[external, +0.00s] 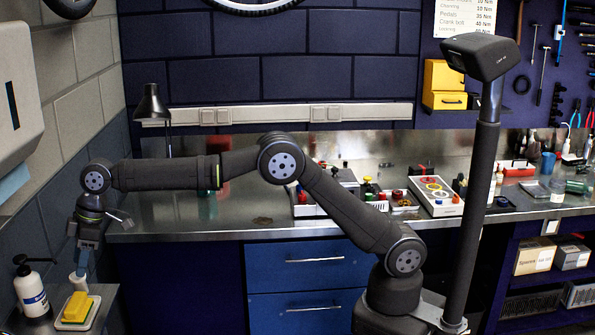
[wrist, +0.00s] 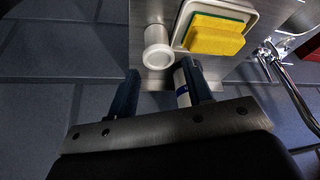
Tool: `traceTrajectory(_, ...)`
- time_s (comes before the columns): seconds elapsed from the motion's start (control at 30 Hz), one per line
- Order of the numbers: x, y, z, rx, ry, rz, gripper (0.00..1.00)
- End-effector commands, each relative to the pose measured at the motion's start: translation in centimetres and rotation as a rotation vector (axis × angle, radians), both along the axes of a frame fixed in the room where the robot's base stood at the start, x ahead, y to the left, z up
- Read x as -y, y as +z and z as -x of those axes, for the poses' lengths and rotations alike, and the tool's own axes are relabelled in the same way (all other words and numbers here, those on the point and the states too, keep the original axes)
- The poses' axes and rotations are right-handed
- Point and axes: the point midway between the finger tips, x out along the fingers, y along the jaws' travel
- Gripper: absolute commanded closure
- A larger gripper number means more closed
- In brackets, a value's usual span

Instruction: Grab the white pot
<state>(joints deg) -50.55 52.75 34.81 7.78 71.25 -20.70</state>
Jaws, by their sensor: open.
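The white pot (external: 78,283) stands upright on the small metal shelf at the lower left, just below my gripper (external: 83,264). In the wrist view the white pot (wrist: 157,45) appears from above as a round rim with a body below it. My gripper (wrist: 158,74) is open and empty there, its two blue fingers pointing toward the pot. The pot lies just beyond the fingertips, roughly centred between them. In the external view my gripper's fingers partly cover the pot.
A yellow sponge (external: 76,306) lies on a white dish (external: 92,318) close beside the pot. A white pump bottle (external: 33,296) stands to the left; part of a white bottle (wrist: 181,82) shows by my right finger. A metal tap (wrist: 270,52) is farther right.

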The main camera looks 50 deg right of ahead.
Motion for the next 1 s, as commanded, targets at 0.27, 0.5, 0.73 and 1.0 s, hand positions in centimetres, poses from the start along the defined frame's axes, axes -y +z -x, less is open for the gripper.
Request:
traceTrajectory(0.27, -1.1, -3.4, -0.5, -0.002, 0.000, 0.003, 0.54)
traceTrajectory(0.5, -1.7, -4.7, -0.7, 0.000, 0.001, -0.001, 0.54)
traceTrajectory(0.73, -1.7, -4.7, -0.7, 0.000, 0.001, -0.001, 0.79)
traceTrajectory(1.0, -1.7, -4.6, -0.7, 0.000, 0.001, -0.001, 0.85)
